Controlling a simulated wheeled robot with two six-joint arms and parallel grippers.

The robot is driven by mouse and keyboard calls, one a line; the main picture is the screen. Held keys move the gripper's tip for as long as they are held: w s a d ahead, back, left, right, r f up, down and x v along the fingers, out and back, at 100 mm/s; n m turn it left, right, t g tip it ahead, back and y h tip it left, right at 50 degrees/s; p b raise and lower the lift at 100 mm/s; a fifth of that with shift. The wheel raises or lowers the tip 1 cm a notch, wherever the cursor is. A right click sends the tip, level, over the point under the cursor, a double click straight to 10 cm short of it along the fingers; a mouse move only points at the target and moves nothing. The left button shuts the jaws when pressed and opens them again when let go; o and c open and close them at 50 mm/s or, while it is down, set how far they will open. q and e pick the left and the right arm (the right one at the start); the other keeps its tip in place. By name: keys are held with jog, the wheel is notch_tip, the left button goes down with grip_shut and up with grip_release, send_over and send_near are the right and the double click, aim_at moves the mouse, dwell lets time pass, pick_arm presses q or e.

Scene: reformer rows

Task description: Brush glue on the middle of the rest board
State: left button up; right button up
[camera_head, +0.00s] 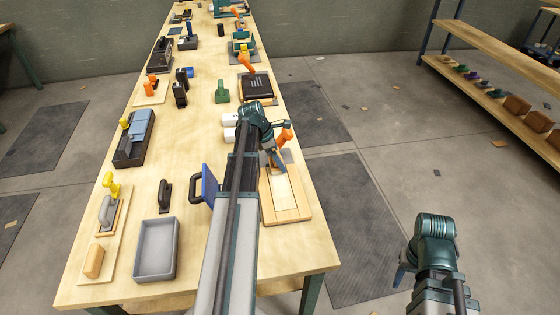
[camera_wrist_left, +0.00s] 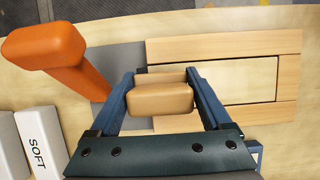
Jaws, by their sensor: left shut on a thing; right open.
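The board (camera_head: 270,209) lies on the near right part of the bench, a pale wooden panel (camera_head: 285,190) framed by darker wood strips. It also shows in the left wrist view (camera_wrist_left: 225,47), with its panel (camera_wrist_left: 240,80). My left gripper (camera_head: 278,162) is over the far end of the board. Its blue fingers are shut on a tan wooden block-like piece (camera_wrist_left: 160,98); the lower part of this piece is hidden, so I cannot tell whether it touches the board. My right gripper (camera_head: 402,274) is open and empty, away from the bench over the floor.
An orange handle (camera_wrist_left: 50,50) stands beside the left gripper, on a grey plate. White blocks (camera_wrist_left: 35,140), one marked SOFT, lie nearby. A grey tray (camera_head: 155,250) and a blue-faced tool (camera_head: 208,185) are to the left. The bench's near right corner is clear.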

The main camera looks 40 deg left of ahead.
pick_arm(q)
jog(key=shift+s+d, duration=0.1)
jog(key=shift+s, duration=0.05)
jog(key=shift+s+d, duration=1.05)
jog(key=shift+d, duration=0.05)
jog(key=shift+s+d, duration=1.1)
jog(key=shift+d, duration=0.05)
jog(key=shift+s+d, duration=1.1)
jog(key=shift+d, duration=0.05)
jog(key=shift+s+d, duration=1.15)
jog(key=shift+d, duration=0.05)
